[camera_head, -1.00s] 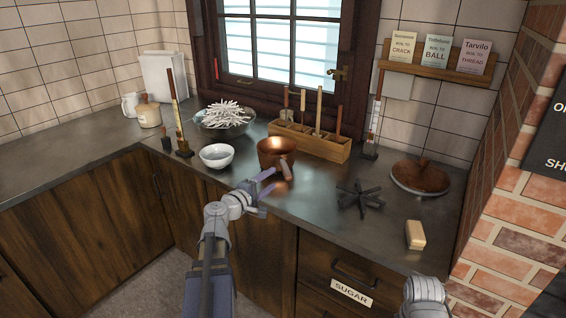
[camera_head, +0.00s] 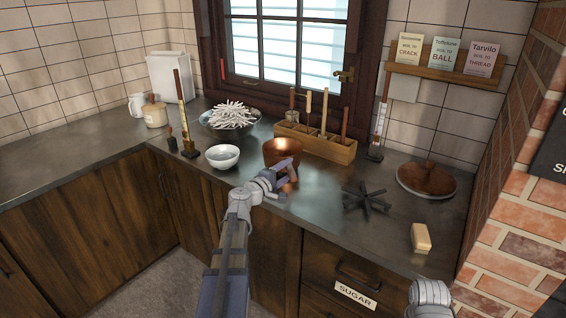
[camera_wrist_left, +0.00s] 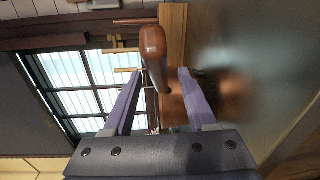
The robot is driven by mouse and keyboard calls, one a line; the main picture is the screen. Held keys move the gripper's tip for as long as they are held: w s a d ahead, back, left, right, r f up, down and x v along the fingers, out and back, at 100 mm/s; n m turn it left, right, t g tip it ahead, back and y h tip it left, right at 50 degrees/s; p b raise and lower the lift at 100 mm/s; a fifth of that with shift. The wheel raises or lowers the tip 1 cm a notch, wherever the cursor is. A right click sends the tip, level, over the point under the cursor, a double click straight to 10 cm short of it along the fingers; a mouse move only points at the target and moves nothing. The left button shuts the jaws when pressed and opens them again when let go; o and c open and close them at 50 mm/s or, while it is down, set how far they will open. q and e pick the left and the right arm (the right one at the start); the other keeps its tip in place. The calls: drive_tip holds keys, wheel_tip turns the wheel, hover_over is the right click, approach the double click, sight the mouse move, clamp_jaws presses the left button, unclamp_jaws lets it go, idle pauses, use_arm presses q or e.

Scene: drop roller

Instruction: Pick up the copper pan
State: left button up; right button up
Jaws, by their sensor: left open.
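The copper pan (camera_head: 281,151) stands on the dark counter near its front edge, below the window. Its wooden handle points toward me and is mostly hidden behind my left gripper (camera_head: 287,178) in the head view. The fingers are apart and not closed on the handle. The right gripper is out of view; only part of my right arm shows at the bottom right.
A white bowl (camera_head: 222,157) stands just left of the pan. A wooden rack with tools (camera_head: 318,144) is behind it. A black trivet (camera_head: 366,197), a copper lid (camera_head: 427,180) and a butter-coloured block (camera_head: 421,238) lie to the right.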

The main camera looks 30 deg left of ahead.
use_arm(q)
drive_tip(key=shift+w+f, duration=0.1)
drive_tip(key=shift+w, duration=0.3)
drive_tip(key=shift+s, duration=0.1)
clamp_jaws()
idle(1.0)
